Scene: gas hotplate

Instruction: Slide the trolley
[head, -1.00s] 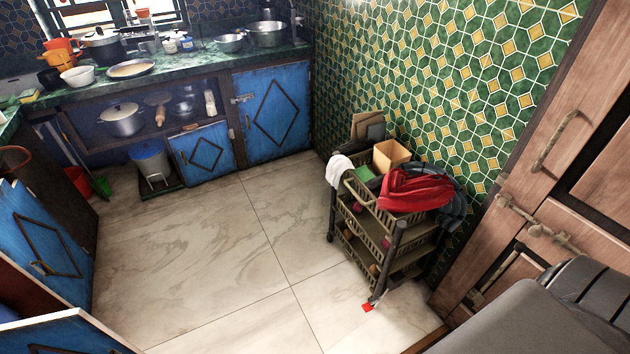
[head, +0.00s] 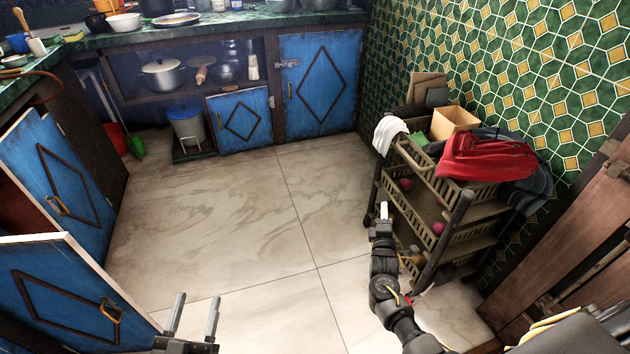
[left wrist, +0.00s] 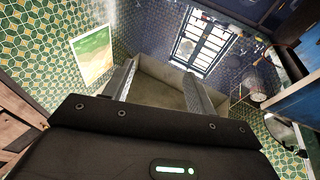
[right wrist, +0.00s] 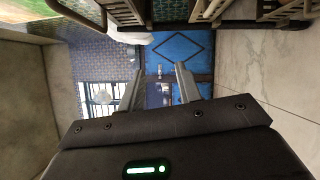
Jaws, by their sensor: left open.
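The trolley (head: 446,233) is a brown tiered basket rack standing against the green tiled wall at the right of the head view. A red cloth (head: 485,158), a white cloth (head: 388,133) and a box (head: 454,120) lie on its top. My right gripper (head: 383,212) is beside the trolley's left side, apparently apart from it. In the right wrist view my right gripper (right wrist: 158,74) has its fingers apart with nothing between them; trolley baskets (right wrist: 285,12) show at the top edge. My left gripper (head: 196,312) is open and empty over the floor, far left of the trolley.
Open floor (head: 215,215) lies left of the trolley. Open blue cabinet doors (head: 70,290) stand at the left. A blue-lidded bin (head: 188,128) sits by the back cabinets. A wooden door (head: 570,260) is to the right of the trolley.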

